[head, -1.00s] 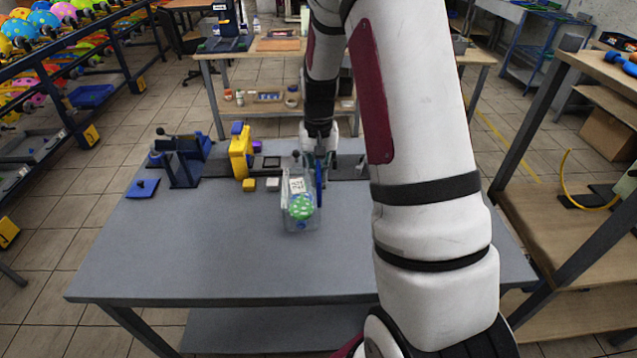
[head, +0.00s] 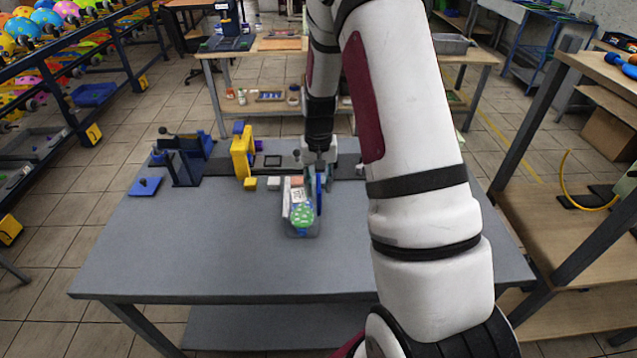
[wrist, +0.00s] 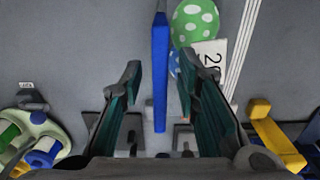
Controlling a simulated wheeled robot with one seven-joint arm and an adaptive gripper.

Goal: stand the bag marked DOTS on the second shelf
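A clear container or bag (head: 301,228) stands on the grey table. It holds a green balloon print with white dots (head: 301,214) and a white card; I cannot read the word DOTS. My gripper (wrist: 160,90) is open, pointing down at the bag's back right. An upright blue bar (wrist: 160,75) lies between the fingers, with gaps on both sides. Whether the bar belongs to the bag is unclear.
A grey table (head: 180,260) has free room at its front and left. A blue press (head: 183,160) and a yellow frame (head: 241,155) stand at the back left. A wooden shelf unit (head: 545,228) is at right, and a rack of dotted balloons (head: 60,70) at far left.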

